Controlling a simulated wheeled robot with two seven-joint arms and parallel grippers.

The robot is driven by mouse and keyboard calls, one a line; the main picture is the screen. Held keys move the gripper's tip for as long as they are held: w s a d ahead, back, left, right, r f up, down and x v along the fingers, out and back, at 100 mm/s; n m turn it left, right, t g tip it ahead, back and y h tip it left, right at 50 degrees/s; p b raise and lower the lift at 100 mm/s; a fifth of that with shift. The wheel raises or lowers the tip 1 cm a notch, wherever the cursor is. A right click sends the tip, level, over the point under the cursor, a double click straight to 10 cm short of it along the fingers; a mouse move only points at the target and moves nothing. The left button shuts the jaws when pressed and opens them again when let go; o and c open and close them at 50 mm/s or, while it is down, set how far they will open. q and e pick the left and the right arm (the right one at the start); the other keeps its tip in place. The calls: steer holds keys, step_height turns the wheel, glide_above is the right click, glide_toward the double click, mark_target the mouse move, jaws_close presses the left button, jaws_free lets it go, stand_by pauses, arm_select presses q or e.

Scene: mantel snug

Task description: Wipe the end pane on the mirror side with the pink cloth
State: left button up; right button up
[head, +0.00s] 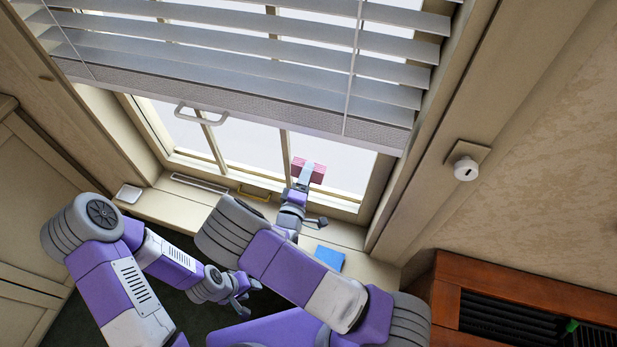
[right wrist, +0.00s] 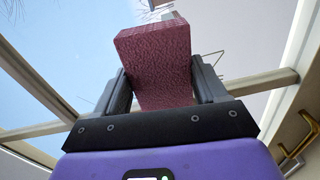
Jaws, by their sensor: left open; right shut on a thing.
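The pink cloth (head: 311,171) is a thick folded pad held up in front of the right-hand window pane (head: 345,165). My right gripper (head: 303,177) is shut on it. In the right wrist view the cloth (right wrist: 158,55) sits between both fingers of that gripper (right wrist: 162,88), with glass and frame bars behind it. I cannot tell whether the cloth touches the glass. My left gripper (head: 246,291) is open and empty, low in front of the sill, left of my right arm. No mirror shows in either view.
A slatted blind (head: 250,50) covers the upper window. A wooden cabinet with dark slats (head: 446,303) stands lower right. A white knob (head: 466,170) juts from the right-hand trim.

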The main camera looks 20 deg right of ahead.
steer(key=v, duration=0.6)
steer(key=shift+p, duration=0.35)
steer(key=v, duration=0.3)
stand_by(0.5)
steer(key=shift+w, duration=0.1)
